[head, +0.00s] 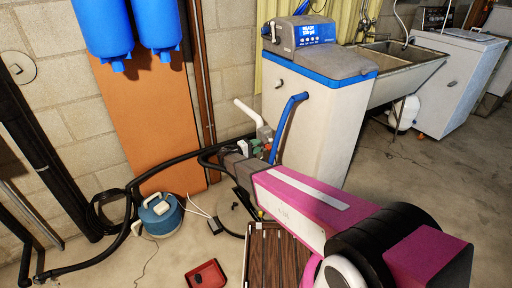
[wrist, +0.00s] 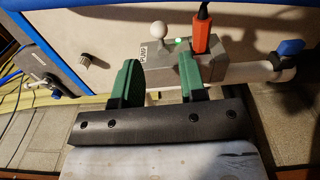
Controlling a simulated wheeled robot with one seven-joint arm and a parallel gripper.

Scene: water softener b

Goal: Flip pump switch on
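The grey pump switch box (wrist: 168,72), labelled PUMP, is ahead of my gripper in the wrist view. A lever with a pale ball knob (wrist: 156,31) stands up from its left part. A small green light (wrist: 181,41) glows on the box. My gripper (wrist: 162,62) is open, with its green fingers apart and nothing held. The fingers appear to either side of the box's front, below the knob; I cannot tell whether they touch it. In the head view my arm reaches the pipe area beside the white softener cabinet (head: 308,128), and the switch is hard to make out.
An orange plug (wrist: 203,30) rises from the box, right of the knob. A white pipe with a blue valve handle (wrist: 290,47) lies to the right. A blue pipe (head: 288,122), black hoses, a blue round canister (head: 160,215) and a red tray (head: 206,274) are nearby.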

